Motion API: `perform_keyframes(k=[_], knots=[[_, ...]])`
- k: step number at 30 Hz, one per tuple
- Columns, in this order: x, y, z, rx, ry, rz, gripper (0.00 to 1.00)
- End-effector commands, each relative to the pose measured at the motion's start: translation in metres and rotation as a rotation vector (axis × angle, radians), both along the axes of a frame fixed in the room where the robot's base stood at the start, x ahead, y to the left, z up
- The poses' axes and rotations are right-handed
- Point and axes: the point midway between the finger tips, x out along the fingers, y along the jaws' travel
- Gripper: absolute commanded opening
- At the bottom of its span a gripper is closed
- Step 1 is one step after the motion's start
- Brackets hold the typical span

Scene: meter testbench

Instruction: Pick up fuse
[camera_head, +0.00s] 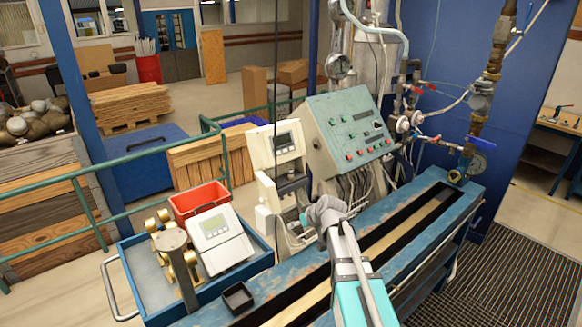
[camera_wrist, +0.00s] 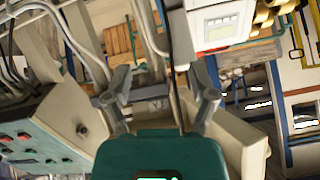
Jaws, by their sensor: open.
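My gripper (camera_head: 312,214) is at the white meter housing (camera_head: 281,152) on the testbench, just right of its lower part. In the wrist view my gripper (camera_wrist: 162,92) has its two grey fingers spread apart, with nothing seen held between them. A thin dark upright strip and pale housing parts show behind the gap. I cannot make out a fuse for certain in either view. The lower part of the housing stands open, with a dark recess (camera_head: 291,184), and my gripper partly hides the area beside it.
The grey-green control panel (camera_head: 347,131) stands close behind my gripper, with cables below it. A blue cart (camera_head: 150,283) at left carries a white meter (camera_head: 217,238), brass fittings and a red bin (camera_head: 200,200).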

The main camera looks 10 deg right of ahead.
Motion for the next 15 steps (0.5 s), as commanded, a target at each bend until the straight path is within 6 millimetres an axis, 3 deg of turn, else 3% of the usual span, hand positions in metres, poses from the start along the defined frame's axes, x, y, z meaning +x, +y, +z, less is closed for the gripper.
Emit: perform_keyframes(k=[1, 6, 10, 15], knots=[[0.028, -0.006, 0.025, 0.014, -0.073, 0.001, 0.74], [0.088, -0.027, 0.076, 0.033, -0.306, -0.021, 0.74], [0.115, -0.043, 0.101, 0.029, -0.416, -0.053, 0.74], [0.127, -0.052, 0.113, 0.022, -0.475, -0.072, 0.74]])
